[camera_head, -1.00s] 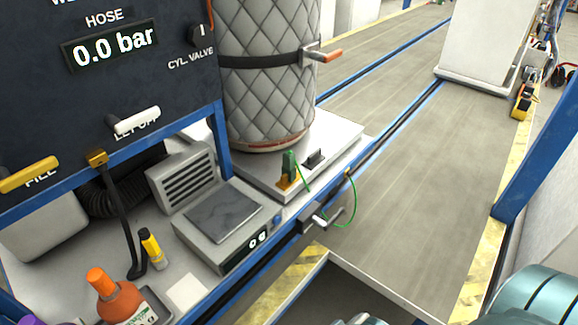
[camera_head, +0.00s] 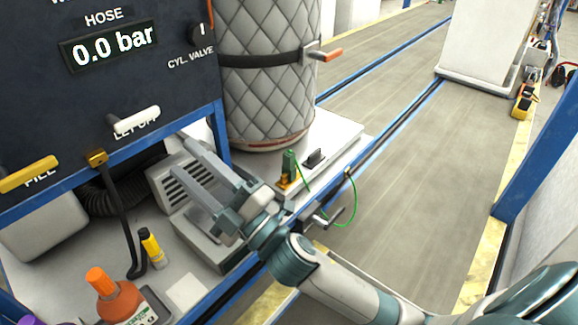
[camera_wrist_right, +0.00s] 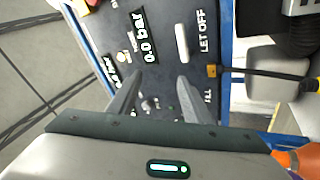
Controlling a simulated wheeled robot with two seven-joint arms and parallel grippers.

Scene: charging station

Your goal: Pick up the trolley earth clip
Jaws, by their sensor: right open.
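The trolley earth clip (camera_head: 289,163) is green and stands upright on a brass-coloured block at the front edge of the white trolley base (camera_head: 345,137), in the head view. A thin green wire (camera_head: 353,205) loops from it down over the rail side. My right gripper (camera_head: 180,166) is open and empty, left of the clip and above the scale, with its fingers pointing to the upper left toward the panel. The wrist view shows its two spread fingers (camera_wrist_right: 158,84) with the panel beyond; the clip is not seen there. My left gripper is not in view.
The dark panel (camera_head: 120,85) with handles stands at the left. The scale (camera_head: 190,240) and grey vented box (camera_head: 165,185) are under my right gripper. A quilted cylinder (camera_head: 265,95) stands behind the clip. An orange bottle (camera_head: 118,300) is front left.

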